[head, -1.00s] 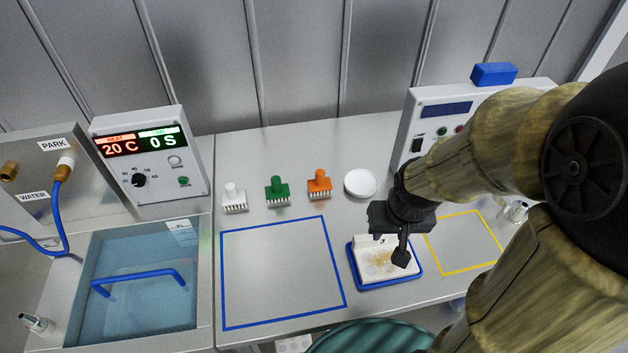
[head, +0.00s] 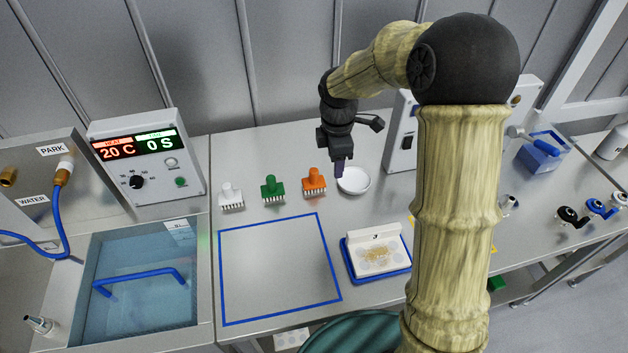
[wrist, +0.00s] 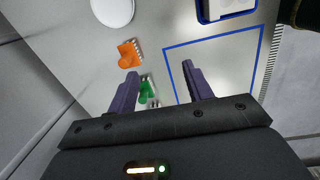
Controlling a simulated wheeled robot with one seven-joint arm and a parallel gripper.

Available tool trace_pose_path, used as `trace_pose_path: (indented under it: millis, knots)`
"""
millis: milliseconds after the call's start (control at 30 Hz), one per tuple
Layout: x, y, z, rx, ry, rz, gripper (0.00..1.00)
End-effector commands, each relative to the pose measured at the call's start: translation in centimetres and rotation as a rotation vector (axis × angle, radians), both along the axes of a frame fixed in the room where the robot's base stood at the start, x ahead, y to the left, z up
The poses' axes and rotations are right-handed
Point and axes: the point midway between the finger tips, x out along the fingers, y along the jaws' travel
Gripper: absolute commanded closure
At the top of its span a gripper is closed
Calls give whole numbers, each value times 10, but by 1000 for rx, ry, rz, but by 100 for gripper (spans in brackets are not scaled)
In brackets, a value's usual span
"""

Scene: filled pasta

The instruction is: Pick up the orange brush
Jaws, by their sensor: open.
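The orange brush (head: 314,181) stands on the steel bench, handle up and bristles down, to the right of a green brush (head: 272,188) and a white brush (head: 231,195). My gripper (head: 339,170) is above the bench, just right of the orange brush, near the white dish. In the wrist view the orange brush (wrist: 128,55) lies beyond and left of my gripper (wrist: 157,80), outside the gap between the fingers. The two fingers are spread apart with nothing held. The green brush (wrist: 147,90) shows between the fingers, with the white brush partly hidden behind the gripper body.
A white dish (head: 353,181) is close right of the orange brush. A blue tray (head: 347,262) with a white block stands in front. The blue-outlined square (head: 279,268) is bare. A control box (head: 398,135) stands behind right, and a water bath (head: 137,285) is at left.

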Motion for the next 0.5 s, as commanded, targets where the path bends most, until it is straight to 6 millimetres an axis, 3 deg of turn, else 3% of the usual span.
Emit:
trace_pose_path:
  millis: [33, 300, 500]
  knots:
    - [15, 8, 1, -7, 11, 118, 49]
    - [76, 39, 0, -34, 58, 755, 49]
    - [108, 50, -3, -33, 78, 1119, 49]
